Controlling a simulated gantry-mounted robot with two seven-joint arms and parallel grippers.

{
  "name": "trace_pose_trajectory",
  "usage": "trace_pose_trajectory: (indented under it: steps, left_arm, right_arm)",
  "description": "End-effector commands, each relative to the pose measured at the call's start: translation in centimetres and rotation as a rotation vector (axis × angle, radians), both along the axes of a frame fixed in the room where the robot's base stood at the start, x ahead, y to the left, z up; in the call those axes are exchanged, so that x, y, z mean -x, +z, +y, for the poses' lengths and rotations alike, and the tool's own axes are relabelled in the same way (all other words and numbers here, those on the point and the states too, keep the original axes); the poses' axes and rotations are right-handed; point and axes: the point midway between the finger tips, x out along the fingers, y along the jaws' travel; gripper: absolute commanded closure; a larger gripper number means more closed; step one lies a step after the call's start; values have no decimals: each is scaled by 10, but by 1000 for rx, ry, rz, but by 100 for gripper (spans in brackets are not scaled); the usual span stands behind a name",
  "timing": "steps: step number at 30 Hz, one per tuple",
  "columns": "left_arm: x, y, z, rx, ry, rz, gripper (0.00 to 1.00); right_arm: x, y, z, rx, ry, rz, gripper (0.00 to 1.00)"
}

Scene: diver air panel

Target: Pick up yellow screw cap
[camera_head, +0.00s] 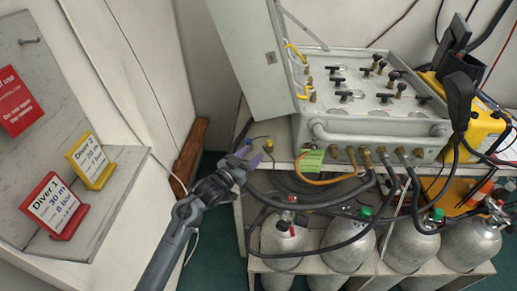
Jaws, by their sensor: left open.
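My left gripper (250,146) reaches in from the lower left, over the left end of the shelf beside the air panel. Its two bluish fingers are spread apart and nothing is clearly held. A small yellow piece (268,144), which looks like the yellow screw cap, lies on the shelf just right of the fingertips. Another small yellow spot (248,141) shows between the fingers. Both are too small for me to tell their shape, or whether a finger touches them. My right gripper is not in view.
The air panel (370,118) with black valve knobs and an open lid (256,55) stands right of the gripper. Black hoses (330,200) loop below it, over grey cylinders (345,245). Yellow and red signs (90,160) stand on a shelf at left.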

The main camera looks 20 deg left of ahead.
Motion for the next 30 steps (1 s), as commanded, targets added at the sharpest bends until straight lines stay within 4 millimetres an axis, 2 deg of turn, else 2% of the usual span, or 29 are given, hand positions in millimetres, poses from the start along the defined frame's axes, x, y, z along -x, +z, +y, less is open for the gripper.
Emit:
trace_pose_trajectory:
  steps: [6, 16, 24, 30]
  left_arm:
    - [-28, -1, -8, 0, -1, 0, 47]
    - [-46, -1, -15, 1, 0, 0, 47]
    - [-77, -1, -29, 0, 0, 1, 47]
    - [-87, 1, -31, -1, 0, 1, 47]
  right_arm:
    - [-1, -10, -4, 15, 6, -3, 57]
    - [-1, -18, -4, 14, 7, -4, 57]
    - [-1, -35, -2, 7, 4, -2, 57]
    - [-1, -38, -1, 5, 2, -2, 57]
